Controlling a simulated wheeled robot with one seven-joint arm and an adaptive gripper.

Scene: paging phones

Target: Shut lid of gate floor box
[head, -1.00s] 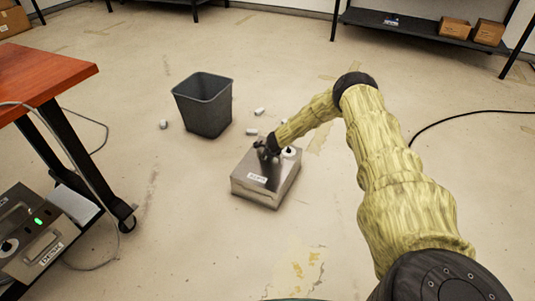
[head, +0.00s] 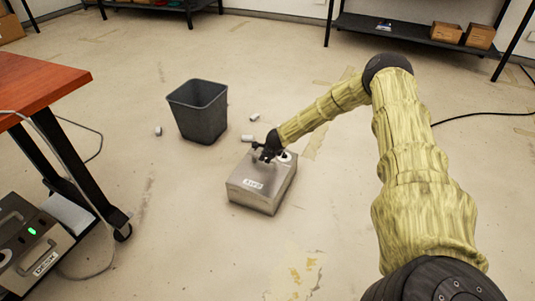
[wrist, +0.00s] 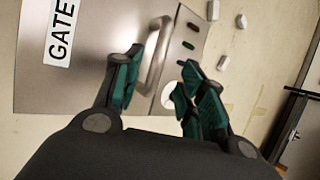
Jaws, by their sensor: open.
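The gate floor box (head: 243,193) is a low metal box on the floor, with a white label on it. In the head view its top looks flat, and I cannot make out a gap at the lid. In the wrist view its brushed metal face (wrist: 104,84) has a GATE label (wrist: 61,32), a metal bar handle (wrist: 156,57), a dark green and a dark red light, and a white round part. My gripper (head: 262,155) is over the box's far part. In the wrist view my gripper (wrist: 158,70) is open, its fingers on either side of the handle; contact cannot be told.
A dark grey bin (head: 199,112) stands behind the box to the left, with several small white pieces around it. A wooden-topped table (head: 38,84) and another metal box (head: 35,245) with a green light are at left. The floor in front of the box is clear.

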